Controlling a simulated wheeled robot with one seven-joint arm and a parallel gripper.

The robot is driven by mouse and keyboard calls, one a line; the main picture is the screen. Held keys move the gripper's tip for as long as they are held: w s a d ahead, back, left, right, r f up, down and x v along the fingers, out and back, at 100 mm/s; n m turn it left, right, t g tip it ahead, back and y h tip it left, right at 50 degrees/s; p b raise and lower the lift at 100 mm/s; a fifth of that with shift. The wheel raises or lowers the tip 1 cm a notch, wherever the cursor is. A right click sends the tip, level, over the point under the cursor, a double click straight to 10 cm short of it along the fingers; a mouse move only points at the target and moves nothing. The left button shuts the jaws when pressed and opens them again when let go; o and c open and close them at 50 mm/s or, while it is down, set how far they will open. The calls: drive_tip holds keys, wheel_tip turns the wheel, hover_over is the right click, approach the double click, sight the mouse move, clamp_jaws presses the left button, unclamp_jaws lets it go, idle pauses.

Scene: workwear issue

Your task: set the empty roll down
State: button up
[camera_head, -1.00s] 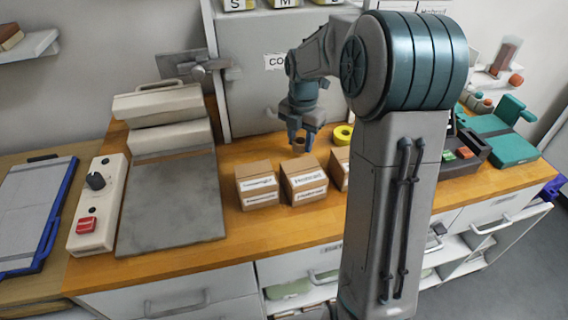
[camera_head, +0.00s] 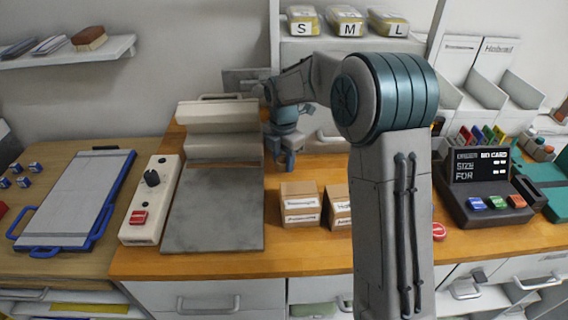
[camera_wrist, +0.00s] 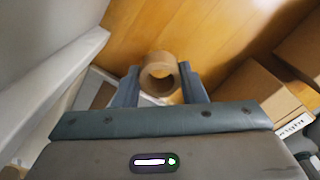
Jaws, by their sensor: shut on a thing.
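My gripper (camera_head: 288,160) is over the back of the wooden counter, just right of the grey press plate and behind the cardboard boxes. In the wrist view my gripper (camera_wrist: 160,84) is shut on the empty roll (camera_wrist: 160,58), a short tan cardboard ring with an open hole. The roll sits between the two fingertips, with the wooden counter (camera_wrist: 200,30) below it. In the head view I cannot make out the roll. How far it is above the counter is hard to tell.
Cardboard boxes (camera_head: 300,206) stand in front of my gripper; a box (camera_wrist: 262,88) also shows at right in the wrist view. The grey press plate (camera_head: 212,222) and its control box (camera_head: 150,200) are to the left. A dark card terminal (camera_head: 484,190) stands at right.

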drive_tip(key=shift+d+f, duration=0.1)
drive_tip(key=shift+f, duration=1.05)
drive_tip(key=shift+f, duration=0.2)
drive_tip(key=o, duration=0.9)
drive_tip(key=shift+o, duration=0.2)
drive_tip(key=shift+r, duration=0.1)
